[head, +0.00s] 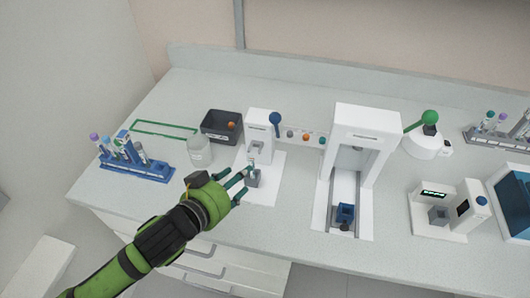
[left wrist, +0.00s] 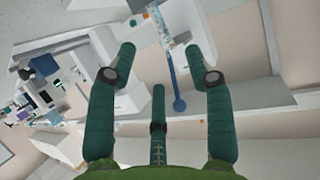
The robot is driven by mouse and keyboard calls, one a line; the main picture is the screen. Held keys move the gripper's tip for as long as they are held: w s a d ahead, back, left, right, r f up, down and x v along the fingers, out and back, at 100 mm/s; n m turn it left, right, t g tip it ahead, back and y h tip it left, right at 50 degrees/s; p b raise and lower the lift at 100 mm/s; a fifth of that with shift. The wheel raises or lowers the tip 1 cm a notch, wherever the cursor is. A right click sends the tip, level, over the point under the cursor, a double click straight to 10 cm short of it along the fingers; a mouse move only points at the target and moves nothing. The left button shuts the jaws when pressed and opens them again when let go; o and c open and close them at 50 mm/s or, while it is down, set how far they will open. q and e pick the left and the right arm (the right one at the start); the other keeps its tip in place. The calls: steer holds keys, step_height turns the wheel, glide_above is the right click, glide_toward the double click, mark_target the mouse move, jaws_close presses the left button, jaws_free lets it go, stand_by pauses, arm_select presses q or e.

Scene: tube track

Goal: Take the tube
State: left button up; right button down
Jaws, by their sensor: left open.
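A slim tube with a speckled label (left wrist: 160,22) shows at the top of the left wrist view, between and beyond the fingertips. In the head view a small tube (head: 251,162) seems to stand in the grey holder (head: 254,180) of the small white device (head: 262,130); the fingers partly hide it. My left gripper (head: 245,174) is open in front of this device, its green fingers close around the tube's place. In the left wrist view the gripper (left wrist: 160,66) has empty space between its fingers; contact cannot be told. My right gripper is not in view.
A blue tube rack (head: 150,172) with several tubes stands at the left. A clear bottle (head: 199,152) and a dark bin (head: 222,124) are close beside the gripper. A blue-knobbed lever (head: 275,119) rises at the device. A taller white machine (head: 366,135) stands to the right.

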mark_target(252, 178)
arm_select(q)
steer(key=x, duration=0.1)
steer(key=p+x, duration=0.1)
steer(key=x, duration=0.1)
steer(key=shift+r+p, duration=0.25)
steer(key=shift+p, duration=0.05)
steer(key=x, duration=0.4)
steer(key=shift+a+f+p, duration=0.1)
steer(key=shift+p, duration=0.3)
steer(key=c, duration=0.9)
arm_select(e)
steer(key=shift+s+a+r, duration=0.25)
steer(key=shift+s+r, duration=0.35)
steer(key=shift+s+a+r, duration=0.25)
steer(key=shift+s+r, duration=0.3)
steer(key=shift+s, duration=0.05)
